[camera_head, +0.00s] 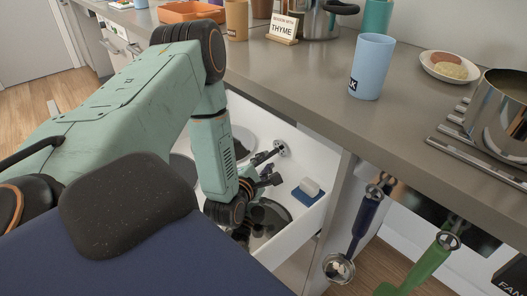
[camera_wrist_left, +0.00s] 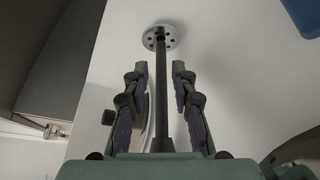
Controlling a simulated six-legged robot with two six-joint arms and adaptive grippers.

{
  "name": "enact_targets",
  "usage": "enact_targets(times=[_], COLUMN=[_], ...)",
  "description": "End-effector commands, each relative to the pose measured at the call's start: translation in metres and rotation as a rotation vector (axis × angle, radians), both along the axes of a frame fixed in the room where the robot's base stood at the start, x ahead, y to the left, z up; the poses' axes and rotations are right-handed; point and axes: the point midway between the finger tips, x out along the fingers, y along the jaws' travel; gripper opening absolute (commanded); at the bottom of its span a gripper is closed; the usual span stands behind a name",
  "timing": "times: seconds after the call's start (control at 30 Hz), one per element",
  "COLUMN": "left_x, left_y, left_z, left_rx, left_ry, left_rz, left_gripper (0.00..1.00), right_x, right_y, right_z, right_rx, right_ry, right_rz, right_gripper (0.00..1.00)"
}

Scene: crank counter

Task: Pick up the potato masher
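The potato masher, with a round perforated metal head (camera_head: 281,148), shows in the open white drawer (camera_head: 299,232) in the head view. In the left wrist view its perforated head (camera_wrist_left: 164,38) lies beyond my fingertips, and its dark straight shaft (camera_wrist_left: 160,95) runs back between the fingers. My left gripper (camera_head: 268,170) reaches down into the drawer. In the left wrist view my left gripper (camera_wrist_left: 161,70) is open, one finger on each side of the shaft, with visible gaps. The masher's lower end is hidden behind the gripper body. My right gripper is not in view.
The drawer also holds dark round cookware (camera_head: 270,221) and a blue-and-white sponge (camera_head: 308,191). The counter edge (camera_head: 300,112) runs close behind the drawer. A blue ladle (camera_head: 361,224) and a green utensil (camera_head: 428,264) hang at the right. A blue cup (camera_head: 371,68) stands above.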

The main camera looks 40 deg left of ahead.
Motion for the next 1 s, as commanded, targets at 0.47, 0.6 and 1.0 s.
enact_targets(times=[0.47, 0.6, 1.0], left_x=[0.059, 0.062, 0.062], left_y=[0.020, 0.021, 0.022], left_z=[-0.012, -0.012, -0.012], left_rx=[0.002, 0.000, 0.000], left_ry=[-0.001, 0.001, 0.001], left_rz=[-0.005, -0.004, -0.004], left_gripper=[0.26, 0.26, 0.03], right_x=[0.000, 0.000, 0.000], right_y=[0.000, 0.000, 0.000], right_z=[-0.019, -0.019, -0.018], right_rx=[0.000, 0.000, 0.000], right_ry=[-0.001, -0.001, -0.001], right_rz=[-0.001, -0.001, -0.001], right_gripper=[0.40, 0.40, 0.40])
